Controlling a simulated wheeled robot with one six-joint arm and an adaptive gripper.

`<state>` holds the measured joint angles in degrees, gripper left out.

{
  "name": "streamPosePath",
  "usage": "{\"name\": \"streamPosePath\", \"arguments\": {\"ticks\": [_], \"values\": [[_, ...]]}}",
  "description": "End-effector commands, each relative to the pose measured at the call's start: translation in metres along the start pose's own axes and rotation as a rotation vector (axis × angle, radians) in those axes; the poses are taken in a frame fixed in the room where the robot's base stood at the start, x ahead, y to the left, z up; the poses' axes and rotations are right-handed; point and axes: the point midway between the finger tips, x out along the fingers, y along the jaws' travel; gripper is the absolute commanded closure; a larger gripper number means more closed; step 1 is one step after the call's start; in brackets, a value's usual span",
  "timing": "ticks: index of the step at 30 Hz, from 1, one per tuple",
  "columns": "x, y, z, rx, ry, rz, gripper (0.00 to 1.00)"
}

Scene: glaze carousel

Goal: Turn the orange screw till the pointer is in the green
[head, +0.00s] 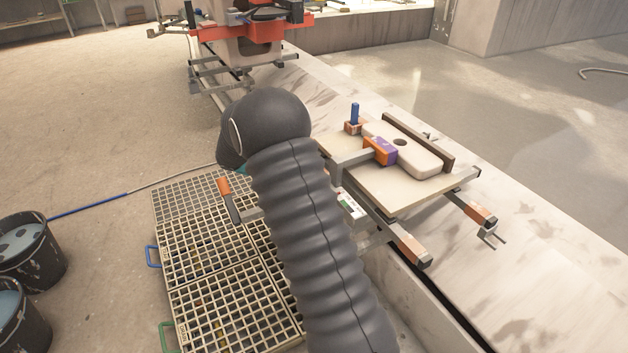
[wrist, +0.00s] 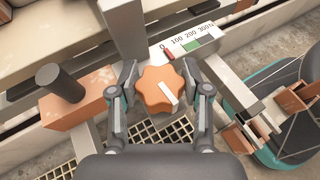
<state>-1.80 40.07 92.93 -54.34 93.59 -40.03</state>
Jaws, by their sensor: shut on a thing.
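The orange screw (wrist: 154,98) is a lobed knob with a white stripe across its top, in the middle of the wrist view. My gripper (wrist: 166,82) is shut on it, one finger at its left side and one at its right. Just beyond is a white scale plate (wrist: 183,33) marked 0, 100, 200 and 300. A red pointer (wrist: 169,54) stands near the 0 end, left of the green band (wrist: 194,45). In the head view the plate (head: 351,203) is small, and my arm hides the screw and gripper.
An orange block with a dark upright handle (wrist: 62,84) is left of the screw in the wrist view. In the head view, a board (head: 401,195) carries a cream piece (head: 420,160) on the right. Floor grating (head: 190,245) and buckets (head: 30,252) are on the left.

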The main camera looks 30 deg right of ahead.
Motion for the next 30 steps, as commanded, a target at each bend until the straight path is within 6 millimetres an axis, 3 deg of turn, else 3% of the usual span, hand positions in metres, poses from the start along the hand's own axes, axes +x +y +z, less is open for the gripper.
{"name": "streamPosePath", "arguments": {"ticks": [4,5,7,20,30], "values": [[0.001,0.0,0.0,0.0,0.0,0.0,0.87],[0.001,0.0,0.0,0.0,0.0,0.0,0.45],[0.0,0.0,0.0,0.0,0.0,0.0,0.27],[-0.007,0.0,0.0,0.0,0.0,0.002,0.26],[-0.067,0.0,-0.001,0.0,0.0,0.003,0.26]]}}
